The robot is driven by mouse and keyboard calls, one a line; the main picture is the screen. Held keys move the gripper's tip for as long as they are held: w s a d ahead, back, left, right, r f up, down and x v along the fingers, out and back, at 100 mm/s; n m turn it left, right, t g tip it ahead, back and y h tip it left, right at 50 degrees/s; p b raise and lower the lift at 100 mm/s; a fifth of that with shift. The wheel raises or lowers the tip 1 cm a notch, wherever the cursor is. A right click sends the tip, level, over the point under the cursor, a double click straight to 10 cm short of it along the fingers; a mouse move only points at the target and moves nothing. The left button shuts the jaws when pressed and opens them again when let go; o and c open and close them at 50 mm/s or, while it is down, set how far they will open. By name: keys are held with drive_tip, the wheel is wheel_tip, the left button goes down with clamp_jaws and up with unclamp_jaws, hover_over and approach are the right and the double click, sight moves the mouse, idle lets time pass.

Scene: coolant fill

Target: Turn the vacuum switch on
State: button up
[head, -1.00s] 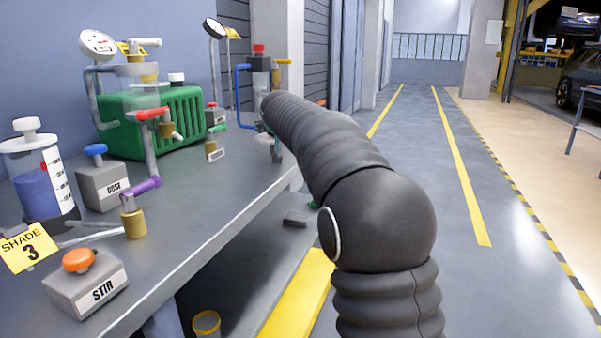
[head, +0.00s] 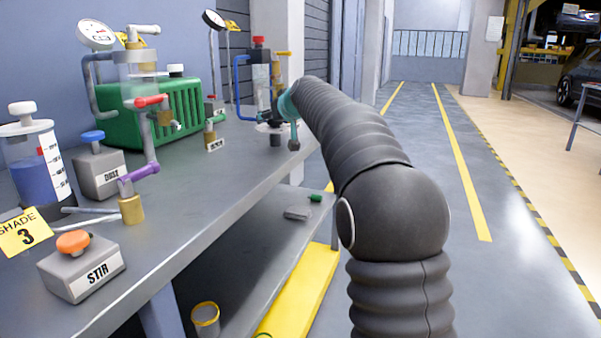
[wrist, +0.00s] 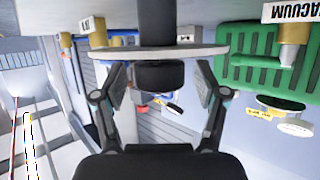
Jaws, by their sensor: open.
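An upside-down VACUUM label (wrist: 288,12) shows at the top right of the wrist view, by a brass fitting (wrist: 294,42). In the head view, a small brass fitting (head: 210,133) with a white tag stands on the bench right of the green machine; the tag is too small to read. Which part is the switch, and its setting, I cannot tell. My gripper (wrist: 160,82) is open. A pale disc (wrist: 115,54) with a black cylinder lies ahead of its fingers, with gaps on both sides. In the head view my gripper (head: 285,122) is partly hidden by my arm at the bench's far right edge.
The green machine (head: 190,105) and gauges fill the back of the bench (head: 190,205). DOSE (head: 100,175) and STIR (head: 82,268) boxes and a blue-filled syringe (head: 35,170) stand nearer. A lower shelf (head: 250,265) holds small items. The floor to the right is clear.

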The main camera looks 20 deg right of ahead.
drive_tip(key=shift+f+n+g+y+b, duration=0.2)
drive_tip(key=shift+n+g+y+b, duration=0.1)
drive_tip(key=shift+n+y+b, duration=0.75)
drive_tip(key=b+v, duration=0.1)
drive_tip(key=v, duration=1.3)
drive_tip(key=s+a+f+m+g+h+p, duration=0.1)
drive_tip(key=s+f, duration=0.3)
drive_tip(key=s, duration=0.5)
drive_tip(key=s+a+f+m+g+h+p, duration=0.1)
drive_tip(key=s+a+f+g+p, duration=0.1)
drive_tip(key=s, duration=0.7)
drive_tip(key=shift+a+f+g+p, duration=0.4)
drive_tip(key=shift+a+f+p, duration=0.5)
drive_tip(key=shift+a, duration=0.2)
drive_tip(key=shift+m, duration=0.35)
drive_tip(key=s+f+m+g+h+p, duration=0.1)
drive_tip(key=s+f+g+h, duration=0.1)
drive_tip(key=s+f, duration=1.7)
drive_tip(key=s+g, duration=0.1)
drive_tip(key=s, duration=0.3)
drive_tip(key=shift+d+f+m+h, duration=0.15)
drive_tip(key=shift+d+m+h, duration=0.15)
drive_tip(key=shift+d+h, duration=0.1)
